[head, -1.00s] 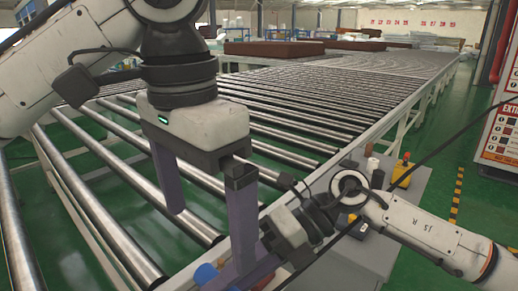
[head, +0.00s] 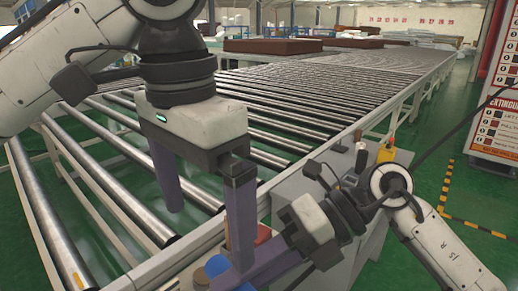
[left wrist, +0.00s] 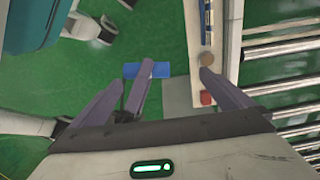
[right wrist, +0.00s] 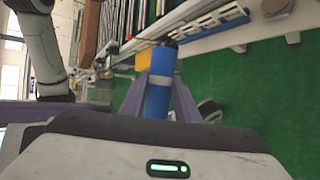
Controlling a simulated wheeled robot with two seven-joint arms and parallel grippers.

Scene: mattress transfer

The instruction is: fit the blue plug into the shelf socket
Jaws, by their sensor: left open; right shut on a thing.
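The blue plug (right wrist: 161,75) is a smooth cylinder held between my right gripper's fingers (right wrist: 160,98) in the right wrist view. It shows as blue ends at the bottom of the head view (head: 217,266) and crosswise in the left wrist view (left wrist: 147,70). My right gripper (head: 238,275) is shut on it. My left gripper (head: 207,240) is open and empty, its purple fingers wide apart; in the left wrist view the plug and a right finger appear between them. I cannot identify the shelf socket for certain.
A roller conveyor (head: 280,95) fills the left and middle. A grey cabinet (head: 310,185) with a yellow-based knob (head: 386,152) stands beside it. A pale ledge (left wrist: 207,40) carries blue, brown and red pieces. Green floor (head: 440,165) lies open at right, before a sign board (head: 500,125).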

